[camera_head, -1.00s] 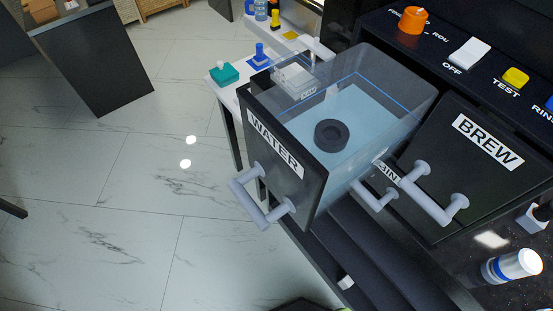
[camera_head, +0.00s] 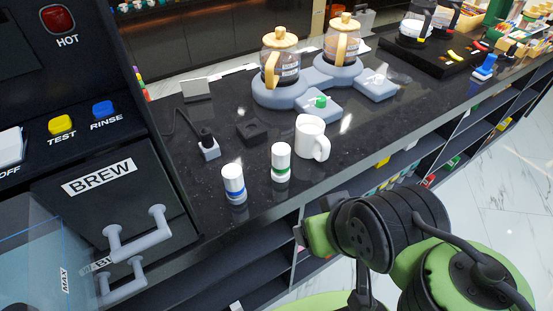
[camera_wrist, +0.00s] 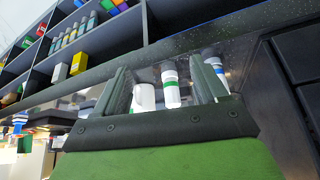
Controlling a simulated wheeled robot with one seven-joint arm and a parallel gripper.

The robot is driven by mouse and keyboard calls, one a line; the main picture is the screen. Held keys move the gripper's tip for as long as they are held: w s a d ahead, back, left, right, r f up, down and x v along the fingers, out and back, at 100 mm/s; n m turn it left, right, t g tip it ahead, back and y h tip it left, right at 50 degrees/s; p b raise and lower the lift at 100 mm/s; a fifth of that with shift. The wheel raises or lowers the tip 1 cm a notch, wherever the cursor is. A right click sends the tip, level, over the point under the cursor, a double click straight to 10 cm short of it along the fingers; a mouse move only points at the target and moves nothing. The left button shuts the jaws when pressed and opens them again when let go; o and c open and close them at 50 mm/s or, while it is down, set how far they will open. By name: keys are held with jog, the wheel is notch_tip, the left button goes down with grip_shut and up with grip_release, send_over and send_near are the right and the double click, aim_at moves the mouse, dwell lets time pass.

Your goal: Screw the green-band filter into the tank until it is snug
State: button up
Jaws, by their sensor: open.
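The green-band filter (camera_head: 281,163), a white cylinder with a green band, stands upright on the dark counter. The blue-band filter (camera_head: 233,184) stands to its left. The water tank (camera_head: 32,262), clear with a blue line and MAX mark, is partly in view at the lower left; its socket is out of view. My gripper (camera_head: 310,234) is open and empty in front of the counter edge, below and right of the filters. In the wrist view, the green-band filter (camera_wrist: 171,88) shows between the open fingers (camera_wrist: 160,72), farther off and not touched.
A white mug (camera_head: 310,138) stands close behind and right of the green-band filter. A dark square block (camera_head: 252,131) and a small grey plug-like piece (camera_head: 208,149) lie behind. Two glass pots (camera_head: 281,68) stand farther back. The BREW drawer handle (camera_head: 138,238) juts out at left.

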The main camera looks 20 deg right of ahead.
dwell(0.5)
jog(key=shift+c, duration=0.6)
jog(key=shift+w+r, duration=0.15)
jog(key=shift+r, duration=0.15)
jog(key=shift+c, duration=0.2)
notch_tip(320, 180, up, 5)
jog(key=n+g+p, duration=0.3)
jog(key=g+p, duration=0.3)
jog(key=p, duration=0.7)
send_over(281, 147)
jog(key=shift+w+r, duration=0.1)
jog(key=shift+r, duration=0.1)
notch_tip(281, 147, down, 10)
jog(key=b, duration=0.8)
jog(key=shift+r+b, duration=0.2)
jog(key=shift+b, duration=0.1)
jog(key=shift+r, duration=0.15)
jog(key=shift+c, duration=0.3)
